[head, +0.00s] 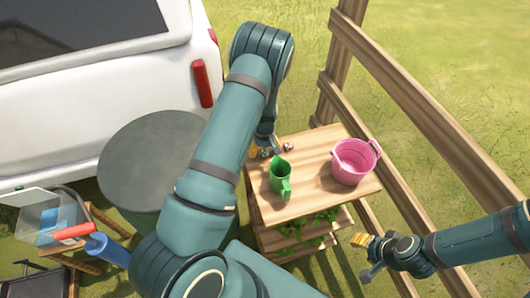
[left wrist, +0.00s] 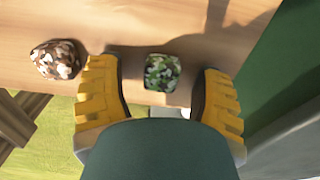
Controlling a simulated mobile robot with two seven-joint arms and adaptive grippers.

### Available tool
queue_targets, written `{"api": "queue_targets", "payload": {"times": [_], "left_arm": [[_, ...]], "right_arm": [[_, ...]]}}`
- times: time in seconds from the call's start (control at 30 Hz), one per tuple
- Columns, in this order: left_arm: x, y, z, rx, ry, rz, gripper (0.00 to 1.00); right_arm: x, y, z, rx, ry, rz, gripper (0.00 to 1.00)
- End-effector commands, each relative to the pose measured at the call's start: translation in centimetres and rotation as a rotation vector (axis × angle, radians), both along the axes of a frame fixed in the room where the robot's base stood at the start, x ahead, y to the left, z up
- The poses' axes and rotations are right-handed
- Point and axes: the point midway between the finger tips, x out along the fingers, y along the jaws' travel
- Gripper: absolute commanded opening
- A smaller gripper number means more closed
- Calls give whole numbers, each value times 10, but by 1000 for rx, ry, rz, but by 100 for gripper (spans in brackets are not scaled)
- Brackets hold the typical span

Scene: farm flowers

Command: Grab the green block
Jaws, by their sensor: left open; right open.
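The green block (left wrist: 162,72) has a green camouflage pattern and sits on the wooden table (left wrist: 130,22) near its edge. In the left wrist view it lies between the two yellow fingers of my left gripper (left wrist: 160,88), with a gap on each side. The left gripper is open and empty. In the head view the left gripper (head: 262,150) is at the table's far left corner, partly hidden by my arm. Small patterned pieces show there, too small to tell apart. My right gripper (head: 366,256) is open and empty, off the table's front right.
A brown patterned block (left wrist: 56,59) lies left of the fingers. A green watering can (head: 279,178) and a pink bucket (head: 354,162) stand on the table. A wooden fence (head: 420,115) runs along the right. A round grey-green drum (head: 145,165) and a white vehicle (head: 100,85) are left.

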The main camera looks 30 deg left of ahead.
Motion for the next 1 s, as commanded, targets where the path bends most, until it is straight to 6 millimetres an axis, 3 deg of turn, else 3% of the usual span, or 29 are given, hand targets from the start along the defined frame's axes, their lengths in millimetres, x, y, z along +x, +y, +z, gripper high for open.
{"api": "queue_targets", "payload": {"times": [0.1, 0.27, 0.3, 0.7, 1.0], "left_arm": [[0, 0, 1, 0, 0, 0, 68], [0, 0, 1, 0, 0, 0, 12], [0, 0, 1, 0, 0, 0, 7], [0, 0, 5, 1, -1, 0, 6], [1, 0, 56, 1, -3, -1, 6]], "right_arm": [[0, 0, 0, 0, 0, 0, 47], [0, 0, 0, 0, 0, 0, 47], [0, 0, 0, 0, 0, 0, 47], [0, 0, 1, 0, 0, 0, 47], [0, 0, 7, 1, 0, 0, 47]]}}
